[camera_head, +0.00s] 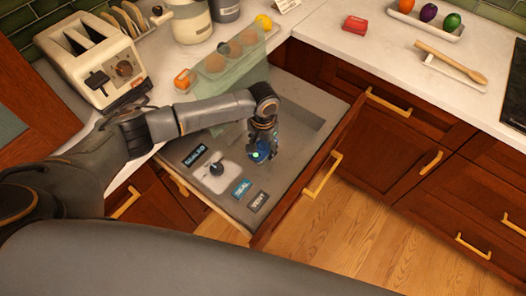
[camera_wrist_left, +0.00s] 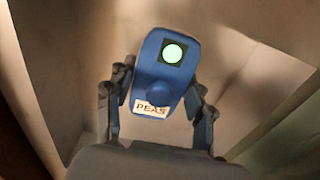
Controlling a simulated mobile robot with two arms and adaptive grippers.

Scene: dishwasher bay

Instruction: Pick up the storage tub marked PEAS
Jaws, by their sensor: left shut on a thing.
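The PEAS tub (camera_wrist_left: 160,72) is blue, with a lit green round light, a round knob and a white label reading PEAS in the left wrist view. My left gripper (camera_wrist_left: 158,108) has a finger on each side of it and is shut on it. In the head view the left gripper (camera_head: 263,125) points down into the open drawer, and part of the blue tub (camera_head: 260,153) with its green light shows below it. Whether the tub touches the drawer floor cannot be told. My right gripper is not in view.
The open drawer (camera_head: 290,187) has a panel with a dark knob (camera_head: 216,168) and labels SEALED, SEAL and VENT. A translucent green container (camera_head: 226,62) with round brown items stands behind my forearm. A toaster (camera_head: 98,62) is at left. The right counter holds a spoon (camera_head: 452,63) and a tray.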

